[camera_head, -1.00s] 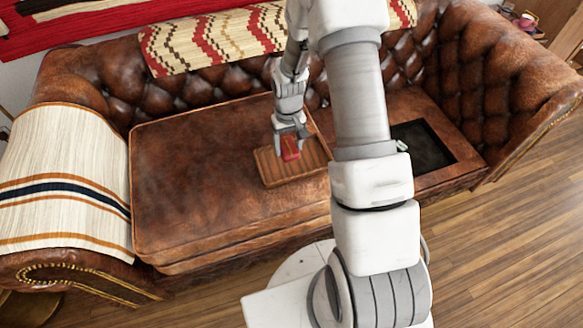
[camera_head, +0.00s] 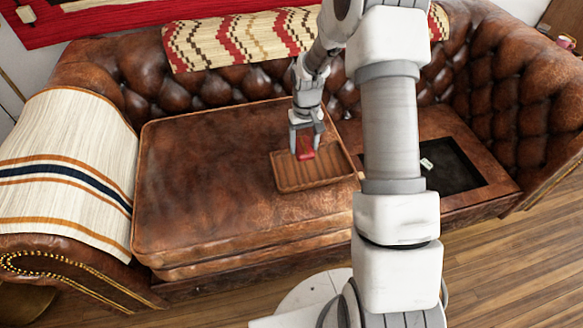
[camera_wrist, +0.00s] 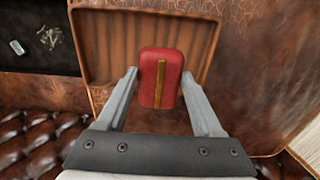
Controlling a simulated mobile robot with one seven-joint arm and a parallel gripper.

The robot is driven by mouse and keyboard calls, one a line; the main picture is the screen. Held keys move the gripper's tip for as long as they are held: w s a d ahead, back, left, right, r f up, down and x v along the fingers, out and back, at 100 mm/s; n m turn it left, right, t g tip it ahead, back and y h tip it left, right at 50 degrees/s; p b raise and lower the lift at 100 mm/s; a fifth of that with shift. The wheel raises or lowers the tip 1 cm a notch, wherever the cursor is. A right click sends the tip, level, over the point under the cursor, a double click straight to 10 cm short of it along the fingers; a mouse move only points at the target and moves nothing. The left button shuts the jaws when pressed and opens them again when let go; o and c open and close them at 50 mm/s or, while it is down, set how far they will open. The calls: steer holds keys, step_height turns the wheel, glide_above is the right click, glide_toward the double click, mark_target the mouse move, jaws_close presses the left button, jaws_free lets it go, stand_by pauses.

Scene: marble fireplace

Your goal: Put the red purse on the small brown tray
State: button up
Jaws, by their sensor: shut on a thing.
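The red purse (camera_head: 304,148) is small and boxy, with a gold-brown stripe down its middle in the wrist view (camera_wrist: 160,85). My gripper (camera_head: 306,151) points down and is shut on the purse, one finger on each side. The small brown tray (camera_head: 302,181) is a rectangular wooden tray with a low rim, lying on the sofa seat. It also shows in the wrist view (camera_wrist: 115,50). The purse is over the tray's back part; whether it touches the tray floor I cannot tell.
The brown leather sofa seat (camera_head: 200,185) has free room left of the tray.

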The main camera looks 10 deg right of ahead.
steer(key=a+f, duration=0.2)
steer(key=a, duration=0.1)
steer(key=a+f+b, duration=0.1)
steer(key=shift+s+a, duration=0.35)
steer(key=shift+a, duration=0.05)
steer(key=shift+f+b, duration=0.65)
steer(key=shift+f, duration=1.3)
steer(key=shift+f, duration=0.15)
steer(key=o, duration=1.4)
